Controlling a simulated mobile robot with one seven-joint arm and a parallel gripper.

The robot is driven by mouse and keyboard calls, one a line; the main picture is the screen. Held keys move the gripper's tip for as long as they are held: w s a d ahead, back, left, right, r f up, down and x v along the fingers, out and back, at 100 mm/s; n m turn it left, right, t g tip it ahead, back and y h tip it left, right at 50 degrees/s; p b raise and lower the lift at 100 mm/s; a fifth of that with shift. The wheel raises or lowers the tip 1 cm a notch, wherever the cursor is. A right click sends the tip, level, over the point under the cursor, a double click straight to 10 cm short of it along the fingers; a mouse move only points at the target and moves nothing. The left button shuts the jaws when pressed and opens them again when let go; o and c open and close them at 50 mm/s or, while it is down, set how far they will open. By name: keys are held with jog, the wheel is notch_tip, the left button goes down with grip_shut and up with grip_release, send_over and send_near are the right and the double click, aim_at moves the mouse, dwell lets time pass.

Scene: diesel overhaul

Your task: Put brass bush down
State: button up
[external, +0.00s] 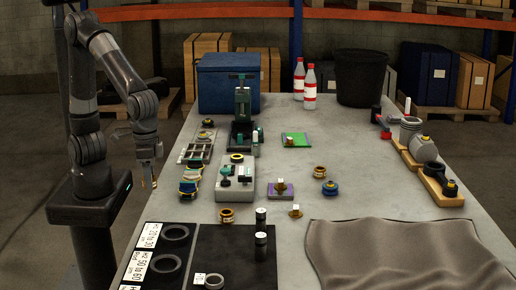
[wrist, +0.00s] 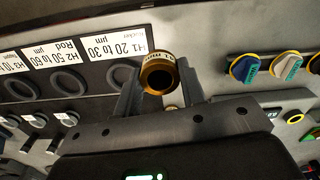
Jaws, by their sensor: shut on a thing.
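My gripper (external: 150,178) hangs beside the left edge of the table, above floor level in the picture. In the wrist view my gripper (wrist: 155,95) is shut on the brass bush (wrist: 158,76), a short golden ring with a dark bore and a pale printed band. In the external view only a small brass spot of the bush (external: 154,183) shows at the fingertips. The labelled board (external: 158,285) with dark ring-shaped places lies at the table's near left corner. It also shows in the wrist view (wrist: 90,50), behind the bush; the bush is apart from it.
A black mat (external: 230,245) holds two black cylinders and a pale ring. Other brass bushes (external: 227,215) (external: 320,171) stand on the table. Coloured parts (external: 190,180) and a grey fixture (external: 235,190) line the left side. A grey cloth (external: 400,255) covers the near right.

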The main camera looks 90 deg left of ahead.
jog(key=w+d+n, duration=0.1)
jog(key=w+d, duration=1)
jog(key=d, duration=0.5)
send_over(224, 244)
notch_tip(224, 244, down, 6)
jog(key=shift+f, duration=2.25)
jog(key=shift+f, duration=0.2)
jog(key=o, duration=1.1)
jog(key=shift+o, duration=0.2)
jog(key=shift+r, duration=0.1)
